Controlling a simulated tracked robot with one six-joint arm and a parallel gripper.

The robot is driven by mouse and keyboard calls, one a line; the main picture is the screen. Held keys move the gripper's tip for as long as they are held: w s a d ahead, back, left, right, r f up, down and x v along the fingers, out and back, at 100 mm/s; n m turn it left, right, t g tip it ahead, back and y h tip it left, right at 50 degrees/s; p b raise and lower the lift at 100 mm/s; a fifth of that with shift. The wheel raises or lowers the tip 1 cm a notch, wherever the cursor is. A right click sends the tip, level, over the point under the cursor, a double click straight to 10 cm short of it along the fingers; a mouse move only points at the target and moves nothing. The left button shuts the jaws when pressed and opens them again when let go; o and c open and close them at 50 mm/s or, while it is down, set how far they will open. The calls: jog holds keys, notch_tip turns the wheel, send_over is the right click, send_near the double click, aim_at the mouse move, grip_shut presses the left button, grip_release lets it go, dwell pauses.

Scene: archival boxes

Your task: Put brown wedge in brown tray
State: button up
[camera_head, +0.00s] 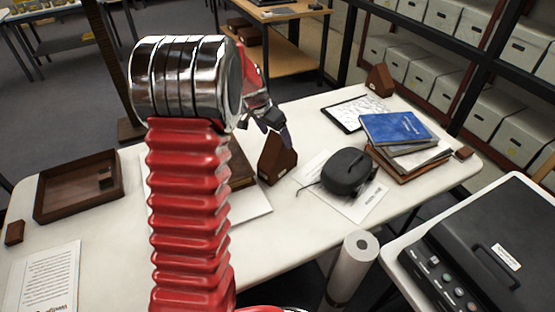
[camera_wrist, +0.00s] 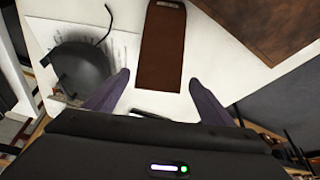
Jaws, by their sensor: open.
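A brown wedge (camera_head: 278,162) stands on the white table near the middle, just right of my red arm. It also shows in the wrist view (camera_wrist: 163,50), its lower part reaching between my finger tips. My gripper (camera_head: 279,130) is just above the wedge; in the wrist view the gripper (camera_wrist: 160,80) is open, with a finger to either side and gaps to the wedge. The brown tray (camera_head: 62,207) lies at the table's left, with a small dark brown piece (camera_head: 105,177) inside. A second brown wedge-shaped block (camera_head: 379,80) stands at the far right corner.
A black rounded device with a strap (camera_head: 346,171) lies on papers right of the wedge. A brown flat item (camera_head: 241,178) is partly hidden behind my arm. Books (camera_head: 395,127) are stacked at right. A small brown block (camera_head: 15,232) lies left of the tray.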

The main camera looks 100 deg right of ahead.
jog(key=shift+s+x, duration=0.15)
jog(key=shift+x, duration=1.15)
jog(key=shift+s+x, duration=0.15)
jog(key=shift+x, duration=1.15)
jog(key=shift+r, duration=0.1)
jog(key=shift+c, duration=0.4)
jog(key=c, duration=1.5)
jog(key=shift+r, duration=5.05)
